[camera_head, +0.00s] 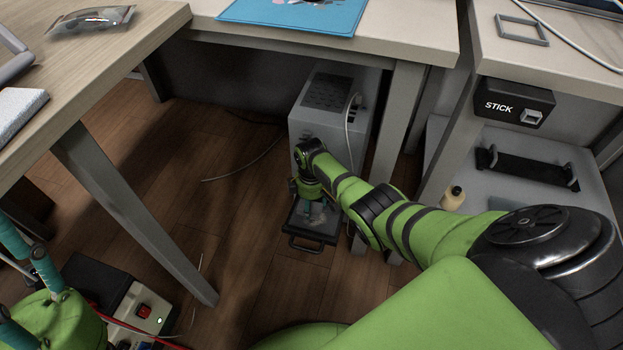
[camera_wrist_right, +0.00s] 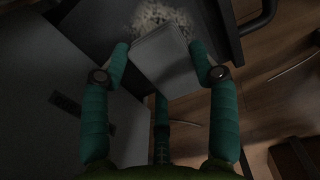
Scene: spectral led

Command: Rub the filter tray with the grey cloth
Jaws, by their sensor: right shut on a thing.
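The filter tray (camera_head: 318,231), dark with a black front handle, sticks out low from a grey box unit under the table. In the right wrist view, the tray (camera_wrist_right: 98,28) shows a patch of pale dust (camera_wrist_right: 165,14). My right gripper (camera_head: 311,205) is down over the tray. Its teal fingers (camera_wrist_right: 160,62) are shut on the grey cloth (camera_wrist_right: 165,55), a folded block. The cloth's far edge meets the dust patch in the picture; I cannot tell if it presses on the tray. My left gripper (camera_head: 24,275) is at the lower left, fingers apart and empty.
The grey box unit (camera_head: 320,130) stands beside a table leg (camera_head: 393,130). Another table leg (camera_head: 130,210) stands left. A box with a red switch (camera_head: 140,305) is on the floor at lower left. Wooden floor (camera_head: 235,240) is clear left of the tray.

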